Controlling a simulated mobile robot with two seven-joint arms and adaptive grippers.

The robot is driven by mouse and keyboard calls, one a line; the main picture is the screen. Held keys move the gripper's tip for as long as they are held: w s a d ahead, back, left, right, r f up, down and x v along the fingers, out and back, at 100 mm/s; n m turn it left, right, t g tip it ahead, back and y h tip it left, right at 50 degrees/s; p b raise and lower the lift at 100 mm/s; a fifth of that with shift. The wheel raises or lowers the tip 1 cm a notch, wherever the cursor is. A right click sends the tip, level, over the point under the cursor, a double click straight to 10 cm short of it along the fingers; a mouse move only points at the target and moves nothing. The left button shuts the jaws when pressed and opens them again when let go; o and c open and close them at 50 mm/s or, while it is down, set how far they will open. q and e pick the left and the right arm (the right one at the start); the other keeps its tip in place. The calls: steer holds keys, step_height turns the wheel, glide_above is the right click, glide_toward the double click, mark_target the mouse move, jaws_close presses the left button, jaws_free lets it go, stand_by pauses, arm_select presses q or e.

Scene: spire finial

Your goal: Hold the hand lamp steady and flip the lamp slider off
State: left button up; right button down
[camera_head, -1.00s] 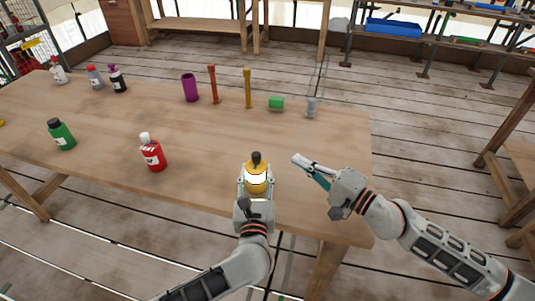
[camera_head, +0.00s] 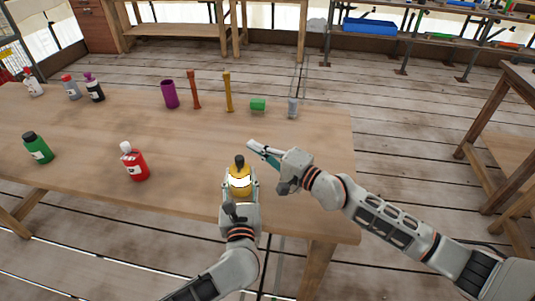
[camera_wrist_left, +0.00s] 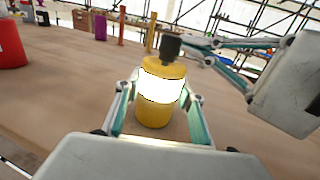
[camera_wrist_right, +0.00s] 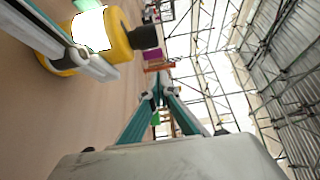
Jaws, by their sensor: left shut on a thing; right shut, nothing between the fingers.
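The hand lamp (camera_head: 240,183) is a yellow cylinder with a glowing white band and a dark knob on top. It stands upright at the table's near edge. My left gripper (camera_head: 240,186) is shut on it, a finger on each side, as the left wrist view shows the lamp (camera_wrist_left: 158,112) between the fingers. My right gripper (camera_head: 252,147) is shut and empty, just behind and right of the lamp's dark top, apart from it. In the right wrist view the lamp (camera_wrist_right: 118,38) is at the upper left, beside the closed fingertips (camera_wrist_right: 160,80). I cannot make out the slider.
The wooden table (camera_head: 190,140) has clear room around the lamp. A red bottle (camera_head: 134,162) and a green bottle (camera_head: 37,148) stand to the left.

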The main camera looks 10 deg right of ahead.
mark_target(240, 161)
steer(key=s, duration=0.1)
steer(key=s+a, duration=0.1)
steer(key=s, duration=0.1)
steer(key=shift+s+a, duration=0.35)
steer(key=shift+a, duration=0.05)
steer(key=shift+s+a, duration=0.15)
steer(key=shift+s, duration=0.5)
steer(key=shift+s+a, duration=0.15)
steer(key=shift+s, duration=0.5)
steer(key=shift+w, duration=0.1)
